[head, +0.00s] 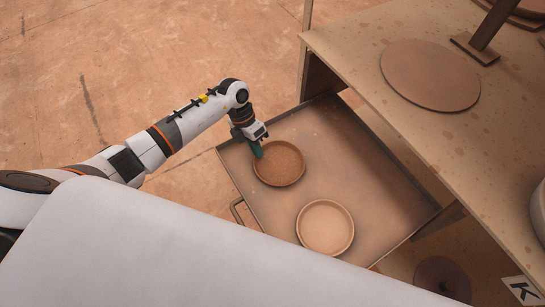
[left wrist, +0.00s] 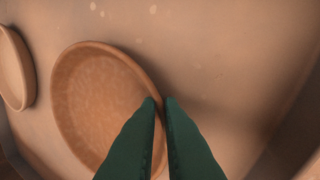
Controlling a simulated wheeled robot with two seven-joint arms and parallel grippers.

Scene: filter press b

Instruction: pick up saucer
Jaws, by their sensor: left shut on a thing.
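A brown terracotta saucer (head: 280,165) lies in the metal tray drawer (head: 365,165), near its far left corner. My left gripper (head: 257,152) is at the saucer's upper left rim in the head view. In the left wrist view the saucer (left wrist: 95,100) fills the middle left, and the green fingers of my left gripper (left wrist: 162,105) are closed on its rim. A second, paler saucer (head: 325,228) lies in the same drawer nearer to me. It also shows at the left edge of the left wrist view (left wrist: 12,68). My right gripper is not in view.
The drawer has low raised walls and a handle (head: 237,211) on its left side. A wooden table top (head: 450,130) overhangs the drawer on the right and bears a round board (head: 430,75). A dark disc (head: 443,277) lies below right. The drawer's right part is bare.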

